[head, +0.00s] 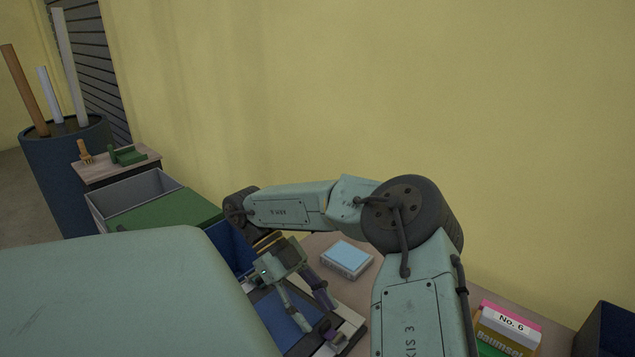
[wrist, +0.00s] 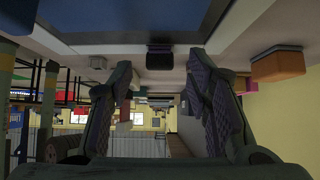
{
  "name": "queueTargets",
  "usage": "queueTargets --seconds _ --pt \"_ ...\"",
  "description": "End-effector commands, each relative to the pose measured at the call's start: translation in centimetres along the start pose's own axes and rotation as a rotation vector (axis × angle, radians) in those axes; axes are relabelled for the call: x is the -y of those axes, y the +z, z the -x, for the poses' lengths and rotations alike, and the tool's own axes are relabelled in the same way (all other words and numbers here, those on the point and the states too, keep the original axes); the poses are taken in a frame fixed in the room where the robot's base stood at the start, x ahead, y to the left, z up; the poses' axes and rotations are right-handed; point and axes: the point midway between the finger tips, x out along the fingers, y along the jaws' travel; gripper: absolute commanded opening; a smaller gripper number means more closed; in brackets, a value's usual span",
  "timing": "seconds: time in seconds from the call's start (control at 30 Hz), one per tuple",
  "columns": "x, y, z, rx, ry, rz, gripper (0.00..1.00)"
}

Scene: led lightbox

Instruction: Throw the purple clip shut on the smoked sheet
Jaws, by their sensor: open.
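The smoked sheet (head: 283,318) lies dark and bluish on the pale-edged lightbox, partly behind my gripper and my own body. In the wrist view its dark surface (wrist: 125,18) fills the top. The clip (head: 333,338) is a small dark purple piece at the lightbox's near edge; in the wrist view it shows as a dark block (wrist: 160,56) at the sheet's edge. My gripper (head: 319,316) is open and empty, its fingers pointing down toward the clip. In the wrist view the clip appears between the fingertips, with no visible contact. I cannot tell whether the clip is latched.
A pale box with a blue top (head: 347,257) stands behind the lightbox. A "No. 6" carton (head: 508,328) and a dark blue bin (head: 606,330) are at right. A blue container (head: 232,248) and a green-topped grey crate (head: 103,207) are at left. The yellow wall is close behind.

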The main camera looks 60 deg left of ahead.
Motion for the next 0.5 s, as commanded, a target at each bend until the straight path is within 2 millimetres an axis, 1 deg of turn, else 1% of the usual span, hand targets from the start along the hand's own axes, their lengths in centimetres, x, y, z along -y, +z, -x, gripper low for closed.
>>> queueTargets --seconds 0.03,0.2,0.4,0.5 --pt "0.0 0.0 1.2 0.005 -0.007 -0.004 0.45" --pt "-0.1 0.0 3.8 0.003 -0.005 -0.003 0.45" --pt "-0.1 0.0 5.4 0.0 -0.002 -0.001 0.45" --pt "0.0 0.0 5.7 0.002 -0.002 0.0 0.45"
